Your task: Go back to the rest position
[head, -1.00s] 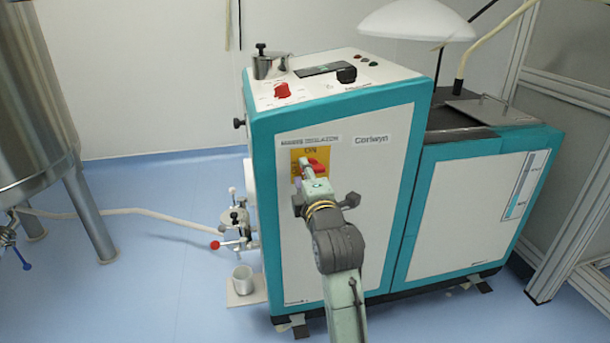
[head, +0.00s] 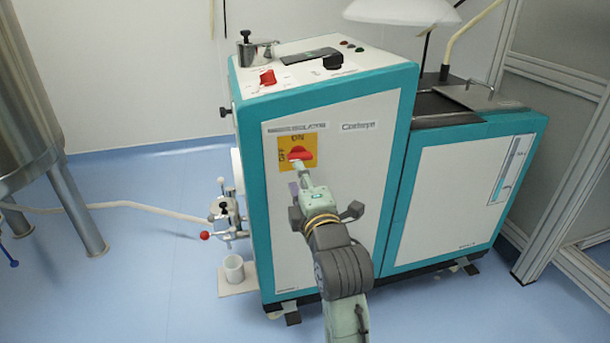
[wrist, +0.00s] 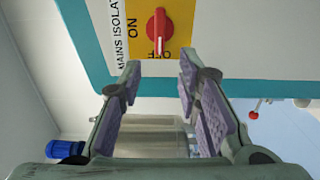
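My gripper (head: 297,177) is just in front of the white front panel of the teal-edged machine, below the yellow switch plate (head: 284,160). In the wrist view my gripper (wrist: 159,68) has its two padded fingers apart with nothing between them. The red mains switch knob (head: 301,153) lies level in the head view. In the wrist view the red knob (wrist: 158,28) stands beyond the fingertips, apart from them, with its white mark toward OFF. The arm reaches up from the bottom of the head view.
A steel tank (head: 28,110) stands at the left. A valve with a red-tipped handle (head: 206,236) and a white cup (head: 234,268) are beside the machine's (head: 390,130) left side. A framed partition (head: 555,130) stands right.

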